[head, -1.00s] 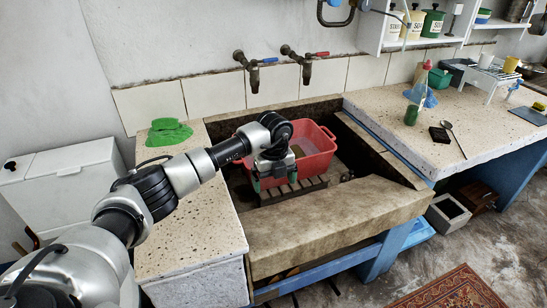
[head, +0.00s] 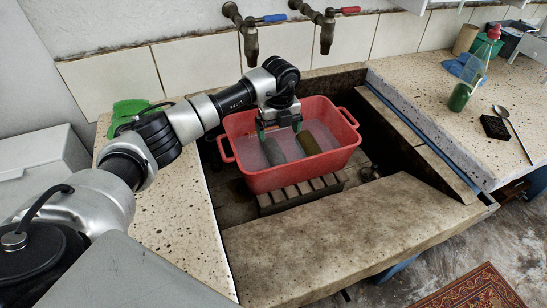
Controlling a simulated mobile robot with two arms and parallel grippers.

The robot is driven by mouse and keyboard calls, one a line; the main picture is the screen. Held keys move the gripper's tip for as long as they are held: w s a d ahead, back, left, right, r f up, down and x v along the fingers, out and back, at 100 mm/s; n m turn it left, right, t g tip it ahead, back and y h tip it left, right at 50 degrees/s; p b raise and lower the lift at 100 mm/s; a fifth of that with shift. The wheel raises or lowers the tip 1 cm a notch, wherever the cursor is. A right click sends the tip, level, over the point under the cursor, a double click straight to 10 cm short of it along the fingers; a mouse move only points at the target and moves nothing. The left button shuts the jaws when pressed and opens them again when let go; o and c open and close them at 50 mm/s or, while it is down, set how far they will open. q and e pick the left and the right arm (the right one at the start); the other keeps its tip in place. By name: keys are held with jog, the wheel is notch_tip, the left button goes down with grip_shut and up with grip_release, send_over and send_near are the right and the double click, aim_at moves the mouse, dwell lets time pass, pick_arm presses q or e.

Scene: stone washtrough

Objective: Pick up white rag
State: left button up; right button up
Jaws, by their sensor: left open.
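My left gripper (head: 280,132) points down over the red tub (head: 288,178) in the stone trough, its fingers apart and nothing seen between them. In the tub, just under the fingers, lie a grey elongated thing (head: 273,152) and an olive-green one (head: 309,144). I cannot tell whether the grey one is the white rag; no plainly white rag shows. The gripper and wrist hide part of the tub's back. My right gripper is not in view.
The tub stands on a slatted wooden rack (head: 300,195). Two taps (head: 250,40) stick out from the wall behind. A green cloth (head: 130,108) lies on the left counter. A bottle (head: 462,95), a black block (head: 495,127) and a spoon (head: 515,130) are on the right counter.

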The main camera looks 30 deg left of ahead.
pick_arm(q)
jog(key=b, duration=0.3)
send_over(277, 158)
jog(key=f, duration=0.4)
jog(key=shift+s+d, duration=0.1)
jog(key=shift+d, duration=0.2)
jog(key=shift+f, duration=0.3)
notch_tip(277, 158, down, 5)
jog(key=shift+f, duration=0.15)
jog(key=f+b, duration=0.1)
jog(key=f, duration=0.4)
jog(key=shift+a, duration=0.2)
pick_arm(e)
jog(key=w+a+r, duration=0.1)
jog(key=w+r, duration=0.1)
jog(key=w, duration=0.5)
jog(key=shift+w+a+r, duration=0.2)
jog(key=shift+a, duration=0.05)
